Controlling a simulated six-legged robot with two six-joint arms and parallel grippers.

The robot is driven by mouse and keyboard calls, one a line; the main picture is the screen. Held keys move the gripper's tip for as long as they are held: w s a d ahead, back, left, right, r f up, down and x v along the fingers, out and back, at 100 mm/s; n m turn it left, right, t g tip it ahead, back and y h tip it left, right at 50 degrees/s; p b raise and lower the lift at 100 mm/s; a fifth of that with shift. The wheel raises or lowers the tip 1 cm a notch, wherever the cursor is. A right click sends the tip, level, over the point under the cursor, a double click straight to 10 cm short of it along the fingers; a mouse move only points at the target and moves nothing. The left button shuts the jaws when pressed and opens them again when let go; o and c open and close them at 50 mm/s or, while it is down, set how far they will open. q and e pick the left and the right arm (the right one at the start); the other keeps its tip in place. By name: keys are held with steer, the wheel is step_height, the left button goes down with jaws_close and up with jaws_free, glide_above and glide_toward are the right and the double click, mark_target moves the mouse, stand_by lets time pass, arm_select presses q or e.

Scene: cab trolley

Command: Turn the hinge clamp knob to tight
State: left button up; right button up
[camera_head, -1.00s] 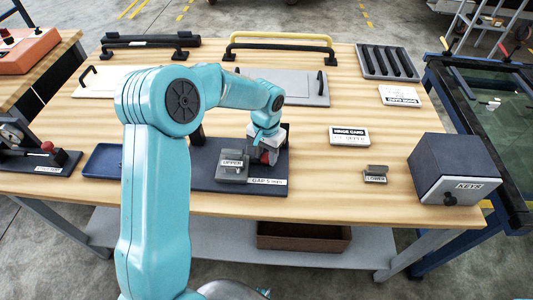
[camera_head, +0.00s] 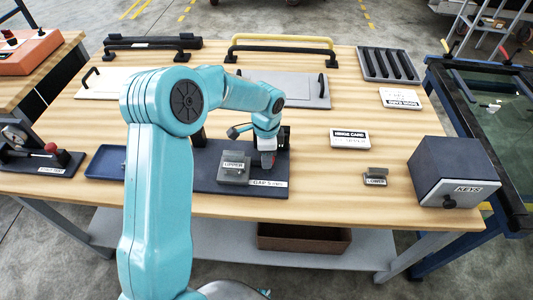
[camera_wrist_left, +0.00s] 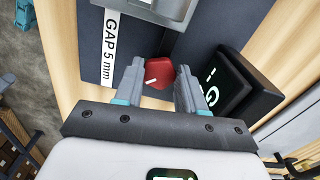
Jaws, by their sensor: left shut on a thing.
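The red clamp knob (camera_wrist_left: 160,74), with a white pointer line, sits between the two grey fingers of my left gripper (camera_wrist_left: 160,68) in the wrist view, and the fingers are shut on it. In the head view my left gripper (camera_head: 268,160) reaches down onto the right part of the dark fixture base (camera_head: 210,180), and the knob is mostly hidden there. A grey hinge block labelled UPPER (camera_head: 233,168) stands just left of the gripper. A black block with white marks (camera_wrist_left: 222,88) is right of the knob in the wrist view. My right gripper is not in view.
A loose LOWER hinge piece (camera_head: 375,177), a HINGE CARD (camera_head: 350,138) and a dark KEYS box (camera_head: 455,170) stand to the right. A blue tray (camera_head: 105,162) lies left. Handled panels are behind.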

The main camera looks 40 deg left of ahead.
arm_select(q)
steer(key=m+p, duration=0.1)
steer(key=m, duration=0.3)
steer(key=shift+w+r+m, duration=0.1)
steer(key=shift+w+m, duration=0.05)
steer(key=shift+m, duration=0.15)
steer(key=shift+m+p, duration=0.35)
steer(key=shift+m, duration=1.85)
steer(key=o, duration=1.1)
steer(key=shift+c, duration=0.2)
step_height(320, 180, up, 16)
